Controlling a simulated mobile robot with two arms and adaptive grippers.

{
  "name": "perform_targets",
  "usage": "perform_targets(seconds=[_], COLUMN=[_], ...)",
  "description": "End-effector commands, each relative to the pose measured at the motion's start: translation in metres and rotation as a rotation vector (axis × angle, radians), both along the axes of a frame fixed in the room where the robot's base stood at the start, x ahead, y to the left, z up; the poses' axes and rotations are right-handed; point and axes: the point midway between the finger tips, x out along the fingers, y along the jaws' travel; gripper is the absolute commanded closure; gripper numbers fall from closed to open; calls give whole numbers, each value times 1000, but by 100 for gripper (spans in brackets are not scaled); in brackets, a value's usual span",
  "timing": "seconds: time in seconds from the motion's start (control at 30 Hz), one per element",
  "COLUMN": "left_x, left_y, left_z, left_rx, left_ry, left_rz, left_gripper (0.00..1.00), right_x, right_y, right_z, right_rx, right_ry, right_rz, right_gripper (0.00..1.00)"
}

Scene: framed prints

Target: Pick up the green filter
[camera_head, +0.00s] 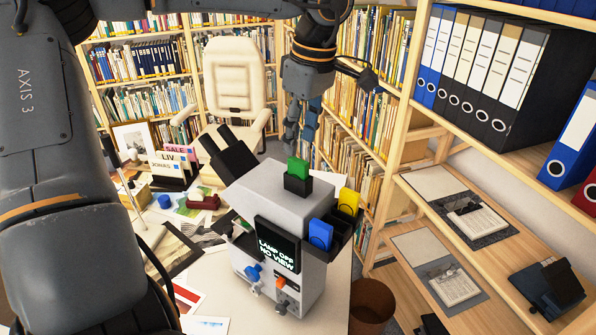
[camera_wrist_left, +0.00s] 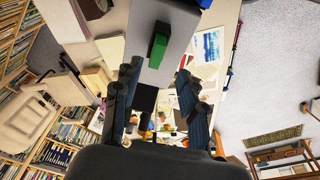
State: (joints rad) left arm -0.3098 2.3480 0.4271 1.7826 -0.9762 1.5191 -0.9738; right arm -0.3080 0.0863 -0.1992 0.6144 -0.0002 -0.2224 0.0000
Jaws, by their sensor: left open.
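The green filter (camera_head: 298,168) stands upright in a dark slot on top of a grey microscope-like device (camera_head: 268,189). In the left wrist view the green filter (camera_wrist_left: 158,48) shows on the device's top, ahead of the fingers and roughly between their lines. My left gripper (camera_head: 300,122) hangs open and empty above and behind the filter, apart from it. Its two fingers (camera_wrist_left: 158,92) are spread wide in the wrist view. A blue filter (camera_head: 320,235) and a yellow filter (camera_head: 348,201) sit in dark holders at the device's right side. My right gripper does not show.
The device's screen (camera_head: 277,242) reads "LAMP OFF NO VIEW". Black eyepieces (camera_head: 226,152) rise at its left. Prints and small items cover the table's left part. A wooden shelf (camera_head: 405,150) with binders stands right, and a brown bin (camera_head: 372,302) below. A cream chair (camera_head: 235,85) stands behind.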

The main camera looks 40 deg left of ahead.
Motion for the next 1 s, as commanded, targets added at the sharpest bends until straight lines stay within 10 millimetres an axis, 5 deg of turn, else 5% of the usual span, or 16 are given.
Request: perform_targets(seconds=[0.2, 0.5, 0.77, 0.97, 1.0], left_x=[1, 4, 4, 4, 4], left_y=[2, 8, 9, 9, 9], left_z=[-15, -54, -57, -57, -57], left_rx=[-1, -2, -2, -2, -2], left_ry=[3, 2, -1, -1, -1], left_rz=[-1, 0, 1, 1, 1], left_gripper=[58, 58, 58, 99, 100], right_x=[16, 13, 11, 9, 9], right_y=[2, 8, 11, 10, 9], right_z=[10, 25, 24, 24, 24], right_rx=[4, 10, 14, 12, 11], right_ry=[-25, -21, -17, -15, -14], right_rz=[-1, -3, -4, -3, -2], right_gripper=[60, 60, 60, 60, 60])
